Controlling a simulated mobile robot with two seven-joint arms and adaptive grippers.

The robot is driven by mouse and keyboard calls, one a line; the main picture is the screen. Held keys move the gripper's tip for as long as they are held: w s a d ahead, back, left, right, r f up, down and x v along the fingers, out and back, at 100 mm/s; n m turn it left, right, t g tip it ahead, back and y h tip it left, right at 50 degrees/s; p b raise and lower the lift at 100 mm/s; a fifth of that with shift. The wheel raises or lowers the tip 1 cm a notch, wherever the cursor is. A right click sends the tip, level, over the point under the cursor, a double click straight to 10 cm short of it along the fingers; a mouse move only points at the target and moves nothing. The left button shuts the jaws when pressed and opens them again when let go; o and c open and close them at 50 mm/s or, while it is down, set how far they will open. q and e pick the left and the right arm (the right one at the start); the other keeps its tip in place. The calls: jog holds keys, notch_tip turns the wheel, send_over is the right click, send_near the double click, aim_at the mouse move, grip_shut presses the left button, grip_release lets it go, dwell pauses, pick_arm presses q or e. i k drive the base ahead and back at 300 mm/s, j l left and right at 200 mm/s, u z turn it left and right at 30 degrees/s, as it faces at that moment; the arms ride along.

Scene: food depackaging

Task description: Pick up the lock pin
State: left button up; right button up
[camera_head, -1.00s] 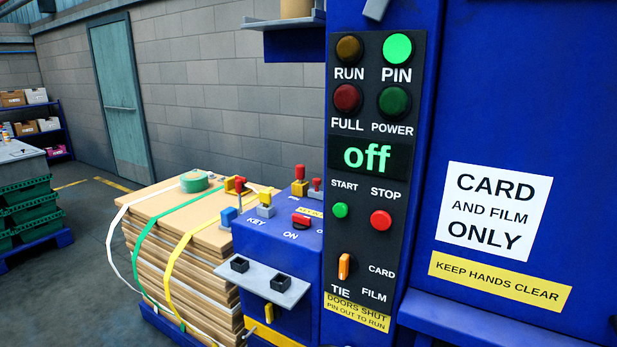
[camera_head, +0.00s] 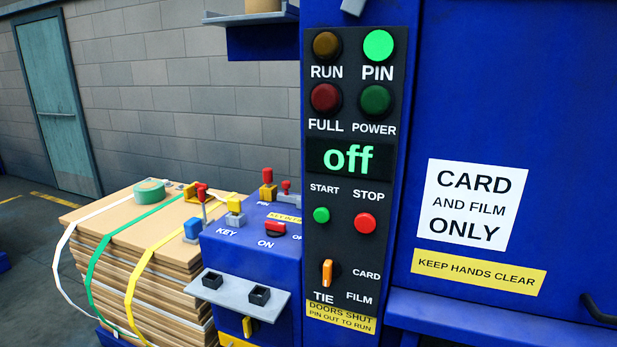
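A red-topped pin (camera_head: 267,175) in a yellow block stands on top of the blue control box (camera_head: 246,247), behind a small "PIN" label. It looks like the lock pin. Its lower part is hidden in the yellow block. A smaller red-topped piece (camera_head: 286,187) stands just right of it, and I cannot tell what that is. The green PIN lamp (camera_head: 378,45) on the black panel is lit, and the display (camera_head: 350,158) reads "off". Neither of my grippers is in view.
A strapped stack of card (camera_head: 150,270) with a green tape roll (camera_head: 149,191) stands left of the box. A grey bracket (camera_head: 240,287) with two black sockets juts from the box front. A ledge (camera_head: 262,17) overhangs behind. The blue machine (camera_head: 560,100) fills the right.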

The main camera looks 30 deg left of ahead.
aim_at(267, 172)
jog(key=j+z, duration=0.3)
jog(key=j, duration=0.2)
jog(key=k+j+z, duration=0.15)
jog(key=j+z, duration=0.15)
jog(key=j, duration=0.2)
jog(key=k+j+z, duration=0.1)
jog(key=j, duration=0.25)
jog(key=k+j, duration=0.1)
jog(key=j, duration=0.25)
jog(key=k+j+z, duration=0.15)
jog(key=j, duration=0.2)
